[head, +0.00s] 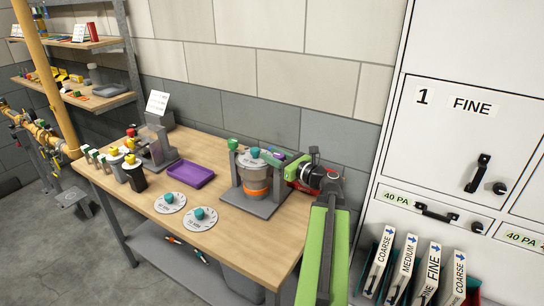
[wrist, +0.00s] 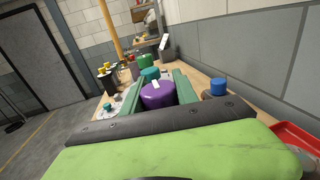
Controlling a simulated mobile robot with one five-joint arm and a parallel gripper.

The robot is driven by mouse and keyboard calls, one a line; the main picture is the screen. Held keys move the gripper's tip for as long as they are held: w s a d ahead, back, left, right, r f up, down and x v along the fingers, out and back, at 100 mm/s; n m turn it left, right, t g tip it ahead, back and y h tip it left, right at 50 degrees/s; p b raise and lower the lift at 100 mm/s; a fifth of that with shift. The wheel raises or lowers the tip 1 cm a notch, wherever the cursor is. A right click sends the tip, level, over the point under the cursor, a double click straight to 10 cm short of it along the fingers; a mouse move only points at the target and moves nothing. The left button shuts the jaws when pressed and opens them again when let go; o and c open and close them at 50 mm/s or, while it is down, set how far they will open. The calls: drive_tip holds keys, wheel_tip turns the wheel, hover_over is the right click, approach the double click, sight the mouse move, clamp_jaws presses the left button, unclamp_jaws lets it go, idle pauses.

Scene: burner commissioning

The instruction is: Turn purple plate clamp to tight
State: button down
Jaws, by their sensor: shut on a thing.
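The purple plate clamp (wrist: 158,96) is a round knob with a white mark on top. In the wrist view it sits between the two green fingers of my gripper (wrist: 155,88), which are shut on it. In the head view the purple clamp (head: 277,155) shows only in part at the right rear of the burner stand (head: 262,206), with my gripper (head: 285,163) against it. A teal knob (head: 254,152) tops the plate on the stand, and a green clamp (head: 233,144) is on its left post. The lower sides of the purple clamp are hidden by the fingers.
A blue knob (wrist: 218,86) stands close to the right of my gripper in the wrist view. The workbench (head: 222,228) also holds a purple tray (head: 190,174) and two round plates (head: 169,202) with teal knobs. A white cabinet (head: 455,90) stands to the right.

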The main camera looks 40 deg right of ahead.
drive_tip(key=shift+h, duration=0.3)
drive_tip(key=c, duration=0.9)
unclamp_jaws()
drive_tip(key=shift+c, duration=0.2)
drive_tip(key=shift+s, duration=0.1)
